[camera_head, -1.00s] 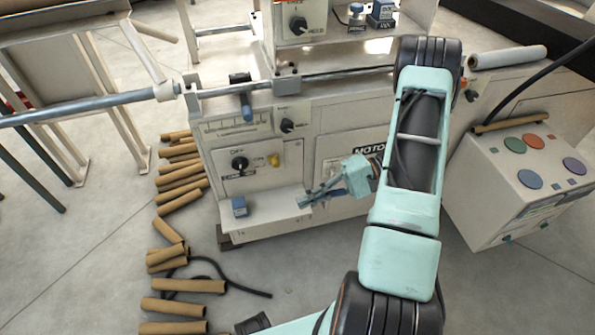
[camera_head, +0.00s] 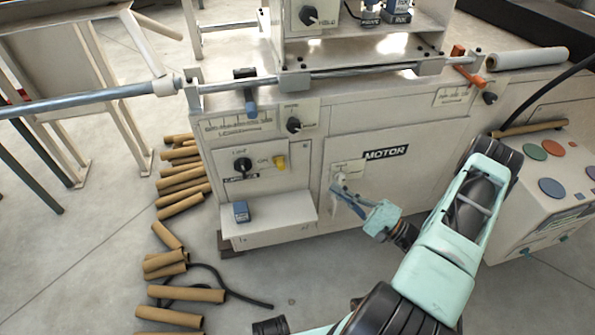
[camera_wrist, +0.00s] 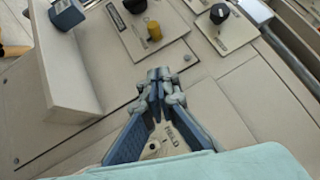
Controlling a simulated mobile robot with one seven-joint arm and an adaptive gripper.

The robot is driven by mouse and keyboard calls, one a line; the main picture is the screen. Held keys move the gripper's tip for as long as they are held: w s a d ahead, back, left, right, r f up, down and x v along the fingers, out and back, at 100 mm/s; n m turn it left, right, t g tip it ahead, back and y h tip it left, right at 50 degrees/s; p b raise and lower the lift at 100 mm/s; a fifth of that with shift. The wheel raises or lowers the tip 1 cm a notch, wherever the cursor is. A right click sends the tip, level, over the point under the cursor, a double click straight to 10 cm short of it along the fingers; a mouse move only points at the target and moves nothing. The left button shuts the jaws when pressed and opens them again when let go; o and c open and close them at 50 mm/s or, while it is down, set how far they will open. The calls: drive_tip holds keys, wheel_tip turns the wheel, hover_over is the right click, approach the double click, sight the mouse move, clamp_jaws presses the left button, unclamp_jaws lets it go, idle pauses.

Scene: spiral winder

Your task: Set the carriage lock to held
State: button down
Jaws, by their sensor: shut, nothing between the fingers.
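A small pale plate (camera_wrist: 172,138) marked HELD lies behind my gripper's fingers in the wrist view, with a small round hole or screw on it. It shows as a pale plate (camera_head: 348,167) on the machine's front panel in the head view, below and left of the MOTOR label. My gripper (camera_head: 337,187) is shut and empty in front of this plate; its fingertips also show in the wrist view (camera_wrist: 159,76). The fingers cover part of the plate. Whether they touch it, and any lever or knob on it, I cannot tell.
Left of my gripper are a black knob (camera_head: 242,165), a yellow knob (camera_head: 279,162) and another black knob (camera_head: 293,125). A ledge (camera_head: 270,222) with a blue block (camera_head: 241,211) juts out below. An orange lever (camera_head: 465,62) is at upper right. Cardboard tubes (camera_head: 187,293) litter the floor.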

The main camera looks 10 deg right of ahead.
drive_tip(key=shift+w, duration=0.1)
drive_tip(key=b, duration=0.2)
approach(279, 163)
drive_tip(key=w+a, duration=0.1)
drive_tip(key=w, duration=0.4)
drive_tip(key=shift+a, duration=0.65)
drive_tip(key=shift+a+p, duration=0.4)
drive_tip(key=shift+a, duration=2.15)
